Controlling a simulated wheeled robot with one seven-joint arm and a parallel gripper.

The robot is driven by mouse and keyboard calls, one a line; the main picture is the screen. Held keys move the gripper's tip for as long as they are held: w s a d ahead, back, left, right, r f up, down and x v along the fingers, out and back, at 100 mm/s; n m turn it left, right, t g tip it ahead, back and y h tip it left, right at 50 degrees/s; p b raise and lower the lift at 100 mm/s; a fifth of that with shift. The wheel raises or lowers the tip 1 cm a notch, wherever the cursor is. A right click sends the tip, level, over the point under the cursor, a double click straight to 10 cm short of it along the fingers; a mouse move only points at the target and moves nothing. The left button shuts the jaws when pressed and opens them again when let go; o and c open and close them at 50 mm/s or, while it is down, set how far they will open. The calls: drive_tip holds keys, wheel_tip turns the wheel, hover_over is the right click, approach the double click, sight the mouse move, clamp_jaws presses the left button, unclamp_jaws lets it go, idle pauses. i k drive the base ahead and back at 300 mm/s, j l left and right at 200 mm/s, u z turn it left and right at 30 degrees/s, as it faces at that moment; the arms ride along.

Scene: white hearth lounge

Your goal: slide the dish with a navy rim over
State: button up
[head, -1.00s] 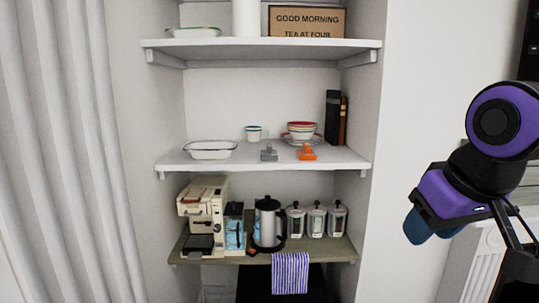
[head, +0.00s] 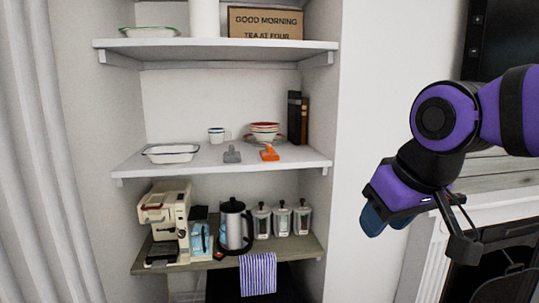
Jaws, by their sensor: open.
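The white dish with a thin dark, navy-looking rim (head: 171,153) sits at the left of the middle shelf (head: 222,169), close to its front edge. It is shallow, and nothing touches it. My gripper (head: 462,228) hangs at the right of the head view, out in front of the wall and fireplace, well apart from the dish. It is open, with nothing seen between its fingers.
Right of the dish are a grey clip-like item (head: 232,155), an orange one (head: 269,153), a mug (head: 216,135), stacked bowls (head: 265,131) and books (head: 297,118). A green-rimmed dish (head: 150,31) is above. A coffee machine (head: 165,220) and kettle (head: 234,226) stand below.

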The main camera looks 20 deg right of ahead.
sight(172, 155)
drive_tip(key=i+j+u, duration=0.15)
drive_tip(key=i+j, duration=0.15)
drive_tip(key=i, duration=0.15)
drive_tip(key=i+j+u, duration=0.1)
drive_tip(key=i+j, duration=0.15)
drive_tip(key=i, duration=0.2)
